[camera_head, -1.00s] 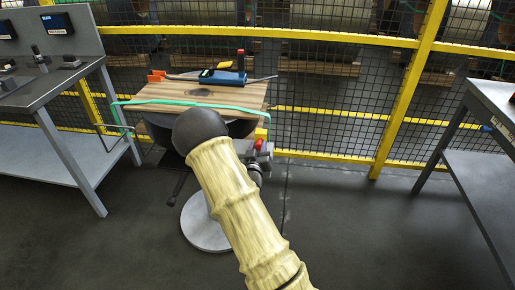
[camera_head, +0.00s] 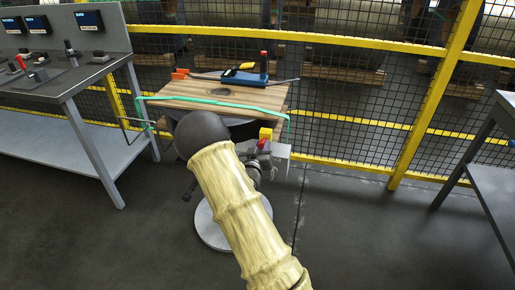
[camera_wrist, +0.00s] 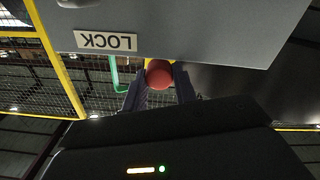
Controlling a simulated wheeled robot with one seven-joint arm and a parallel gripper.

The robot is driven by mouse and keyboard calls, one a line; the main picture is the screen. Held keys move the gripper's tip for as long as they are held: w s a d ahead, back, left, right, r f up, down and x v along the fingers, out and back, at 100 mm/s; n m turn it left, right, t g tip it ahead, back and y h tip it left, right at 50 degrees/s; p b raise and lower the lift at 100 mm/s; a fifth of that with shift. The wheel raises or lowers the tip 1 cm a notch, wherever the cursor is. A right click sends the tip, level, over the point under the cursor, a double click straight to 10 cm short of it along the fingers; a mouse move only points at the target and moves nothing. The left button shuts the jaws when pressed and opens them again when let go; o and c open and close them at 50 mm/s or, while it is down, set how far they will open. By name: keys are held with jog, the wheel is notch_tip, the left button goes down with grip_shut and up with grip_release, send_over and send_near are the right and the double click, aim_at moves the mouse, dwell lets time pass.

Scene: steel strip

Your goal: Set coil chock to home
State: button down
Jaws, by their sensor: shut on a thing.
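In the wrist view my gripper (camera_wrist: 160,78) has its two dark fingers on either side of a round red knob (camera_wrist: 159,73), and is shut on it. A bit of yellow shows just behind the knob. A grey panel with an upside-down LOCK label (camera_wrist: 107,40) fills the top of that view. In the head view a small red part (camera_head: 263,144) and a yellow block (camera_head: 265,133) show beside a grey bracket (camera_head: 283,151), past my pale-sleeved arm. My arm hides most of this spot, and no HOME mark is visible.
A wooden board (camera_head: 200,92) stands behind my arm, with a blue tool (camera_head: 240,78) and green strap (camera_head: 215,102) on it. A grey workbench (camera_head: 75,75) is at left, another bench (camera_head: 495,185) at right. Yellow mesh fencing (camera_head: 425,95) closes the back. Open floor lies at right.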

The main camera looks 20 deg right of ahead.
jog(key=shift+w+a, duration=0.15)
jog(key=shift+a, duration=0.1)
jog(key=c, duration=1.1)
grip_release()
jog(key=shift+w+a, duration=0.1)
jog(key=v, duration=1.7)
jog(key=shift+s, duration=0.4)
jog(key=shift+w, duration=0.15)
